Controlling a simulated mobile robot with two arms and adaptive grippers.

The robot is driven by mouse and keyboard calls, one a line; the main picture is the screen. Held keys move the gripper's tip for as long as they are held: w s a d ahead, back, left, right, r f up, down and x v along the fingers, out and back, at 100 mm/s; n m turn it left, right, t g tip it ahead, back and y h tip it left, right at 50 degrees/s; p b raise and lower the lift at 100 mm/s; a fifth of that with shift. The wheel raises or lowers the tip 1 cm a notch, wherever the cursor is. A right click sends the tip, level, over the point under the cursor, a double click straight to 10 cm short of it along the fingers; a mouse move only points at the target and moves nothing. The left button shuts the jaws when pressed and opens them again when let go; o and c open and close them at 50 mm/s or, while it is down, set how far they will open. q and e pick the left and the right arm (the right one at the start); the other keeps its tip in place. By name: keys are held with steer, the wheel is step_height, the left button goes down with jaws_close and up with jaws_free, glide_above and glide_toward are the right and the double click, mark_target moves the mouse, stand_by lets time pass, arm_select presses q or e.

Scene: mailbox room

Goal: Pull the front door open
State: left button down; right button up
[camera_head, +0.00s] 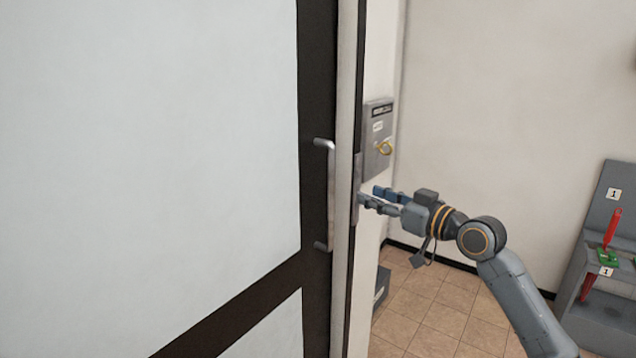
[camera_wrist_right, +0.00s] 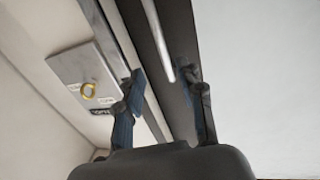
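The front door (camera_head: 150,130) has pale panels in a dark frame and fills the left of the head view. Its upright silver bar handle (camera_head: 331,195) is on the dark stile near the door's right edge. My right gripper (camera_head: 368,197) is just right of that edge, with its fingers pointing left. In the right wrist view the fingers (camera_wrist_right: 165,85) are spread apart, with nothing held between them. The handle (camera_wrist_right: 158,45) shows beyond and between the fingertips; I see no contact. I cannot tell whether the door is ajar. My left gripper is not in view.
A grey wall box (camera_head: 377,140) with a yellow ring is mounted right of the door, above my right gripper. A grey stand (camera_head: 600,250) with red and green items is at the far right. Tiled floor (camera_head: 440,310) between is mostly clear.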

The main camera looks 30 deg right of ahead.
mark_target(334, 179)
steer(key=w+p, duration=0.1)
steer(key=w, duration=0.3)
steer(key=w+a+p, duration=0.1)
steer(key=w, duration=0.3)
steer(key=w+a+p, duration=0.1)
steer(key=w+p, duration=0.1)
steer(key=w, duration=0.2)
steer(key=shift+a+r, duration=0.2)
steer(key=shift+r, duration=0.15)
steer(key=shift+w+a+f, duration=0.1)
steer(key=shift+w, duration=0.45)
jaws_close()
